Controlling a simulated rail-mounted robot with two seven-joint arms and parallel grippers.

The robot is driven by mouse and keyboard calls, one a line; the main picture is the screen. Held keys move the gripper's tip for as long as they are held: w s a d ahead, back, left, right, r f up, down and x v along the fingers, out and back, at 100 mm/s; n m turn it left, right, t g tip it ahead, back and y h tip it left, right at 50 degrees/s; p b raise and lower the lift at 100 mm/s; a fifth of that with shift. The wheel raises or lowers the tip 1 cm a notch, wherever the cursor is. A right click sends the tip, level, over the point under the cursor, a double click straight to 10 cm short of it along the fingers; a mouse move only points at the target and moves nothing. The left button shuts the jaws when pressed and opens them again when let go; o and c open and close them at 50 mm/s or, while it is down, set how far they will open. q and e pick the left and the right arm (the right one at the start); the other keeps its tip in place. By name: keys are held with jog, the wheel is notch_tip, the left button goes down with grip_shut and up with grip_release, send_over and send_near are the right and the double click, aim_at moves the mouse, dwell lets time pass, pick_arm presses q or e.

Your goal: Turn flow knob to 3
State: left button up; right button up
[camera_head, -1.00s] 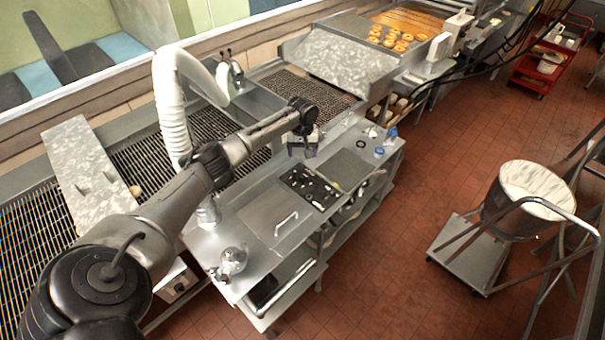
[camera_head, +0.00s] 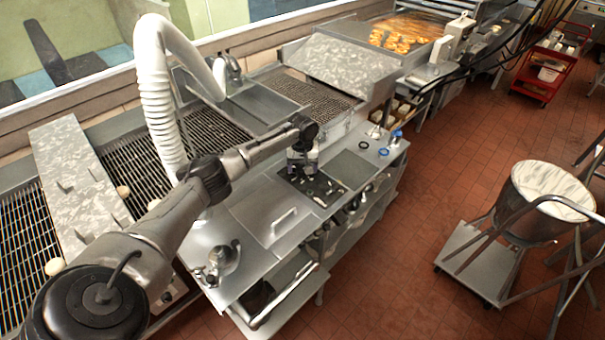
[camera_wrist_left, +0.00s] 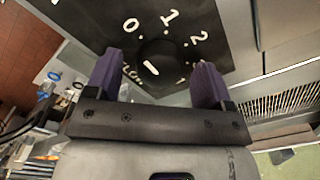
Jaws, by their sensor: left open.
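The flow knob (camera_wrist_left: 158,55) is a dark round knob with a short white mark, on a black dial panel (camera_wrist_left: 95,20) with white numbers; 0, 1 and 2 can be read in the left wrist view. The mark does not clearly line up with a number. My left gripper (camera_wrist_left: 155,78) is open, with one purple finger on each side of the knob. I cannot tell whether the fingers touch it. In the head view, my left gripper (camera_head: 302,172) is down at the black panel (camera_head: 322,190) on the steel counter, hiding the knob. My right gripper is not in view.
A lidded hatch with a handle (camera_head: 284,222) lies left of the panel on the counter. A white ribbed hose (camera_head: 158,105) rises behind my arm. Small blue items (camera_head: 397,136) sit at the counter's right end. A wire conveyor (camera_head: 215,130) runs behind.

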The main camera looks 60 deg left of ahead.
pick_arm(q)
jog(key=shift+f, duration=0.15)
jog(key=c, duration=0.9)
